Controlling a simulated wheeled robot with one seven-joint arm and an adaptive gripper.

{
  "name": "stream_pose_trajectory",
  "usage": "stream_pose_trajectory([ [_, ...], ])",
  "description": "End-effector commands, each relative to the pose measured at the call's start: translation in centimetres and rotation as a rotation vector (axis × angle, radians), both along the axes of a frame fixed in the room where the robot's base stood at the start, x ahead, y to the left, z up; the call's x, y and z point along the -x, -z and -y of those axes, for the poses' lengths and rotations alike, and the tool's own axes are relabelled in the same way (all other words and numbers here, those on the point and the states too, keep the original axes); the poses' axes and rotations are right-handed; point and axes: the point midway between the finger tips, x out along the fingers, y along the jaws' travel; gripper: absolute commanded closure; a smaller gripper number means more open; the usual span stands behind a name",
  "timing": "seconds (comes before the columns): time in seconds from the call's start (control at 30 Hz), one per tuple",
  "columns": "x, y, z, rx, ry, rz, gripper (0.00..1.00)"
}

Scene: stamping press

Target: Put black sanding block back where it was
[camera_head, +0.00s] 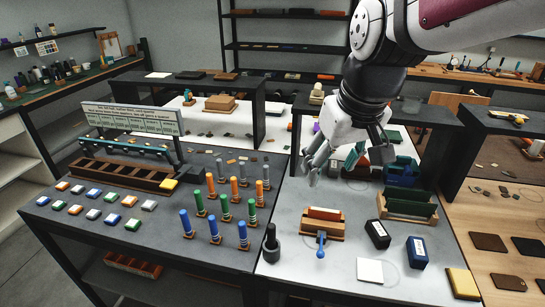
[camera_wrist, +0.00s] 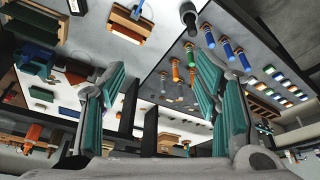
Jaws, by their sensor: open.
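A black block with a white label (camera_head: 378,233) stands on the light-topped table, right of the middle; I cannot tell whether it is the sanding block. A dark block at the top edge of the wrist view (camera_wrist: 76,7) looks like the same one. A dark blue labelled block (camera_head: 417,252) stands to its right. My gripper (camera_head: 335,166) hangs above the back part of this table, behind the black block and apart from it. In the wrist view its teal-padded fingers (camera_wrist: 165,98) are spread wide, with nothing held between them.
A wooden rack with green plates (camera_head: 408,206), a wooden holder (camera_head: 323,222), a white square (camera_head: 370,270) and a yellow block (camera_head: 463,284) surround the black block. A blue device (camera_head: 402,172) stands behind. Coloured cylinders (camera_head: 213,214) crowd the left table. Dark shelf frames rise behind.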

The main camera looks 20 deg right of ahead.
Motion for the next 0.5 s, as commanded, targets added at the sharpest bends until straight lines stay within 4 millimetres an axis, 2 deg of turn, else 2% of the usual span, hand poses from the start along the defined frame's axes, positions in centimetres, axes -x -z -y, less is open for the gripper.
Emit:
stream_pose_trajectory([
  [0.03, 1.4, -0.8, -1.5, 0.001, -0.019, 0.032, 0.43],
  [0.2, 5.3, -1.9, -4.9, -0.007, -0.048, 0.104, 0.43],
  [0.33, 7.2, -2.0, -6.1, -0.013, -0.059, 0.136, 0.43],
  [0.5, 8.2, -2.0, -6.6, -0.017, -0.064, 0.152, 0.43],
])
